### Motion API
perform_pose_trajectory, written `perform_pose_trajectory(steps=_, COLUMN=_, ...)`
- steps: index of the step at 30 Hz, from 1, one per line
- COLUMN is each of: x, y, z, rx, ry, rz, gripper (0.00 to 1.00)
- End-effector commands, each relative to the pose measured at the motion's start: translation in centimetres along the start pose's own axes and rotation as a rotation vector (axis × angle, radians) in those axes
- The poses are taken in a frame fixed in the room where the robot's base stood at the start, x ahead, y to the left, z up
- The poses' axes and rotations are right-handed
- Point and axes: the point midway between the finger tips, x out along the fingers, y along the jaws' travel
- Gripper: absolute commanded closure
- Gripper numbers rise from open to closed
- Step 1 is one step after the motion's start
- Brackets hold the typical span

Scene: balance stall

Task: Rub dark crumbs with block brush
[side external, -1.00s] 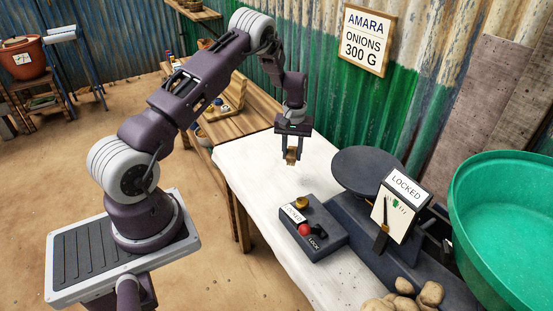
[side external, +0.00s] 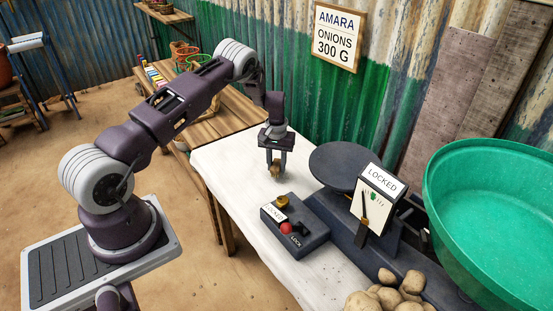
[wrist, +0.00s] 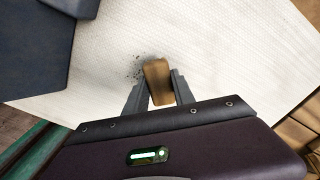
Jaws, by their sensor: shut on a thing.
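My gripper (side external: 275,170) is shut on the block brush (side external: 275,172), a small brown wooden block, and holds it over or on the white table top; I cannot tell whether it touches. In the wrist view the brush (wrist: 157,80) sits between the two fingers of my gripper (wrist: 158,90). The dark crumbs (wrist: 137,69) lie on the white surface just left of the brush in the wrist view. Some crumbs reach up to the brush's edge, and the brush may hide more. The crumbs are too small to make out in the side view.
A dark lock box (side external: 295,228) with a red button and brass knob stands in front of my gripper. A scale with a dark round plate (side external: 345,163), a "LOCKED" dial (side external: 372,205) and a green bowl (side external: 490,215) stands to the right. Potatoes (side external: 388,290) lie at the front.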

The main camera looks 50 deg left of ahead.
Motion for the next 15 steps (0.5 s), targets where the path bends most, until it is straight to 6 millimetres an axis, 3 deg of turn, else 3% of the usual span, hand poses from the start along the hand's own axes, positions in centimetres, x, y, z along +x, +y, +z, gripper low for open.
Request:
perform_pose_trajectory(steps=5, x=2.2, y=0.4, z=0.3, rx=0.001, ry=-0.002, rz=0.000, gripper=1.00)
perform_pose_trajectory(steps=15, x=2.2, y=2.8, z=2.4, rx=0.001, ry=-0.002, rz=0.000, gripper=1.00)
